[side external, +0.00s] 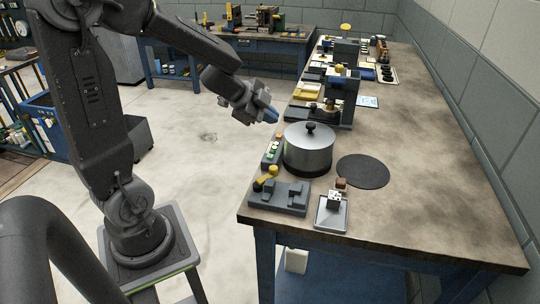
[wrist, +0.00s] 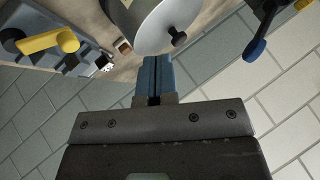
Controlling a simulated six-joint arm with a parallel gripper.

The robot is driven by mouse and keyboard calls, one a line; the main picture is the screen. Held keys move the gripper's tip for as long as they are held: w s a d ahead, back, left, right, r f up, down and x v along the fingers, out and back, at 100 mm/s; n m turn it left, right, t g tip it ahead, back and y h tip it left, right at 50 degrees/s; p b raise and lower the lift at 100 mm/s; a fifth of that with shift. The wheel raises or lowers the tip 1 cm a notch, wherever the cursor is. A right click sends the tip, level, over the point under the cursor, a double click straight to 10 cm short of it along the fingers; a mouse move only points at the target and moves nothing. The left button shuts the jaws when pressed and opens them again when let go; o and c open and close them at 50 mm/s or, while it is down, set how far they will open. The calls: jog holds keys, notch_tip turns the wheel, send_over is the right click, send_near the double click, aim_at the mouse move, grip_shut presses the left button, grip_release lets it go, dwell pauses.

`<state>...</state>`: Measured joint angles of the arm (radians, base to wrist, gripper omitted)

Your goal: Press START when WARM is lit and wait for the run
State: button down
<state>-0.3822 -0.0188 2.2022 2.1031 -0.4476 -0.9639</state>
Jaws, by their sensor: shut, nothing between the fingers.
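A narrow grey control box (side external: 264,161) stands on the bench against the left side of a steel pot. It carries green buttons or lamps (side external: 273,149) and a yellow-orange one at its far end. Their labels are too small to read, so I cannot tell which is START or WARM. My gripper (side external: 272,115) has blue fingertips and is above and behind the box, apart from it, near the bench's left edge. In the wrist view the fingers (wrist: 154,80) are shut and empty. I cannot make out the box in that view.
The lidded pot (side external: 308,157) also shows in the wrist view (wrist: 170,22). A grey fixture with a yellow lever (side external: 278,197) and a small tray (side external: 331,217) stand in front. A dark round mat (side external: 363,171) lies right of the pot. A grey-blue machine (side external: 340,90) stands behind.

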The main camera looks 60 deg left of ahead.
aim_at(270, 157)
jog(key=shift+f, duration=4.4)
jog(key=shift+f, duration=0.4)
jog(key=shift+f, duration=0.45)
jog(key=shift+r, duration=0.9)
jog(key=shift+r, duration=2.5)
